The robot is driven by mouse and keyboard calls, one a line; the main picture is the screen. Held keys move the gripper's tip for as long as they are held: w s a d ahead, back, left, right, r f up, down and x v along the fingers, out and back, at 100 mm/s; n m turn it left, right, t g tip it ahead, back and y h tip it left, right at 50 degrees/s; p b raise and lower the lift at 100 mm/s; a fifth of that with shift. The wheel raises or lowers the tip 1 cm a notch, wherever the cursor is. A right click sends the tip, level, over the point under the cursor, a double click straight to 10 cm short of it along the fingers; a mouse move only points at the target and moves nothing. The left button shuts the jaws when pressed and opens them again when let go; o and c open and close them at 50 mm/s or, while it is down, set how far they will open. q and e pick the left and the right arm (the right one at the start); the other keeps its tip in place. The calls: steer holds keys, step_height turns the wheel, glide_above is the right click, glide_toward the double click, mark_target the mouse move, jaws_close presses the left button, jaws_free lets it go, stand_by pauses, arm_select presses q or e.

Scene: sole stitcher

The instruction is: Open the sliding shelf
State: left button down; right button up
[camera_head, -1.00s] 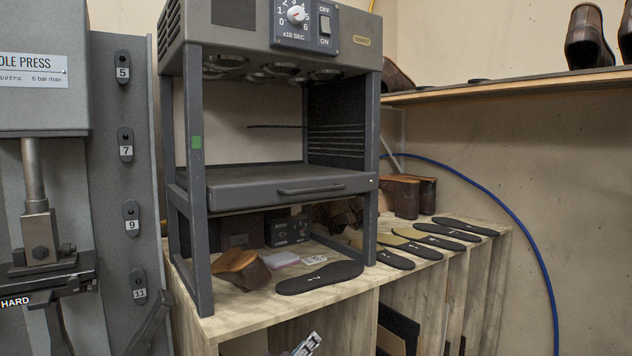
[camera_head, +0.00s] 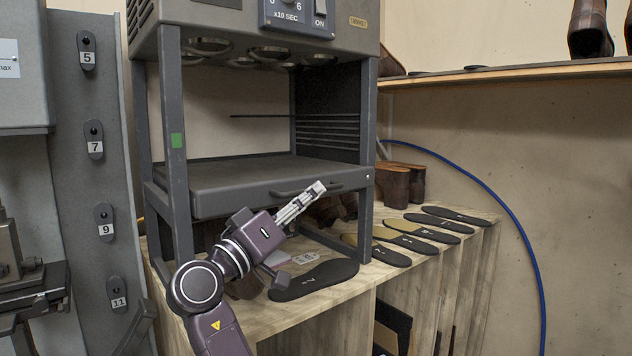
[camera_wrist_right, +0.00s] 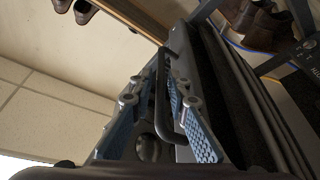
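The sliding shelf (camera_head: 230,175) is a dark grey tray in the lower part of the grey heater frame. It looks pushed in, flush with the front posts. Its bar handle (camera_head: 286,193) is on the front face, partly hidden by my right gripper (camera_head: 314,191). In the right wrist view the handle (camera_wrist_right: 161,95) runs lengthwise between the two blue-padded fingers of the right gripper (camera_wrist_right: 160,100). The fingers are apart, with a visible gap to the bar, so the gripper is open around the handle. My left gripper is not in view.
Vertical frame posts (camera_head: 366,150) stand beside the shelf. A wooden bench (camera_head: 320,308) below holds a black sole (camera_head: 313,280) and several more soles to the right. A grey press (camera_head: 22,90) stands at the left. A blue hose (camera_head: 515,220) curves along the right wall.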

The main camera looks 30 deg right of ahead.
steer(key=shift+x, duration=0.85)
steer(key=shift+d+r+p, duration=0.1)
steer(key=shift+d+p, duration=0.25)
steer(key=shift+w+d, duration=0.2)
steer(key=shift+c, duration=1.8)
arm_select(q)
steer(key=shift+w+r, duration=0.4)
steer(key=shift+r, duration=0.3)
arm_select(e)
steer(key=shift+d, duration=0.1)
jaws_close()
